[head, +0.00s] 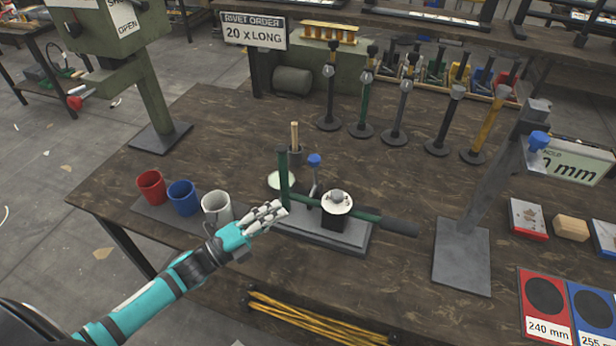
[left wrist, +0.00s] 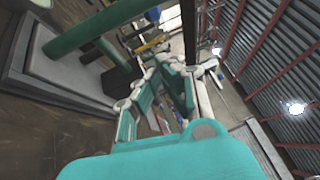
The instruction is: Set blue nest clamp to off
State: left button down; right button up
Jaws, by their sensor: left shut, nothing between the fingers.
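A small press fixture with a grey base plate (head: 318,236) stands on the bench, with a green upright (head: 283,180) and a dark green lever bar (head: 372,218) ending in a black grip. A short blue-knobbed lever (head: 314,160) stands upright behind the bar. My left gripper (head: 280,210) is shut and empty, at the left of the fixture beside the foot of the green upright; I cannot tell whether it touches. My right gripper is not in view.
Red (head: 151,186), blue (head: 182,197) and white (head: 217,206) cups stand left of the fixture. Several upright tools stand behind it. A grey stand (head: 462,255) with another blue knob (head: 538,141) is at right. Yellow rods (head: 310,316) lie at the front.

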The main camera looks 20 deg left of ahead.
pick_arm(q)
jog(key=p+x, duration=0.1)
jog(key=x, duration=0.2)
jog(key=a+p+x, duration=0.1)
jog(key=x, duration=0.3)
jog(key=w+p+x, duration=0.1)
jog(key=x, duration=0.2)
jog(key=shift+w+a+r, duration=0.15)
jog(key=shift+w+r, duration=0.15)
jog(key=shift+w+a, duration=0.15)
jog(key=shift+w, duration=0.45)
jog(key=shift+w+r, duration=0.45)
jog(key=shift+w, duration=0.25)
